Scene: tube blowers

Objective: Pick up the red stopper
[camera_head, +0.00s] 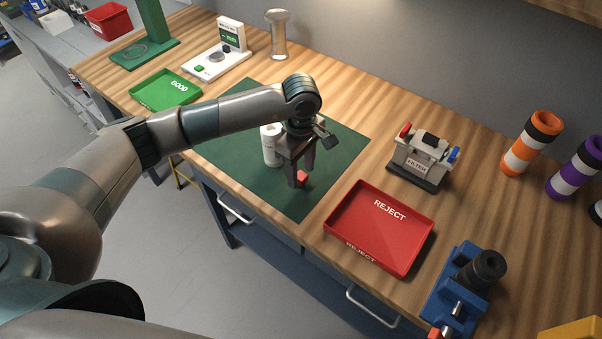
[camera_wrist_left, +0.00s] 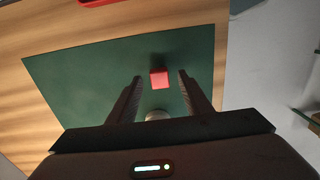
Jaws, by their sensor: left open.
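The red stopper (camera_head: 302,177) lies on the dark green mat (camera_head: 335,152), close to my left gripper's fingertips in the head view. In the left wrist view the red stopper (camera_wrist_left: 159,78) sits on the mat, beyond the two fingertips and between their lines. My left gripper (camera_head: 297,176) points down over the mat with its fingers apart and nothing between them; its fingers also show in the left wrist view (camera_wrist_left: 160,80). My right gripper is in neither view.
A white cylinder (camera_head: 270,146) stands on the mat beside my left gripper. A red REJECT tray (camera_head: 410,262) lies to the right, with a FILTER holder (camera_head: 422,160) behind it. A green GOOD tray (camera_head: 150,101) is at the left. Bare wood lies between mat and REJECT tray.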

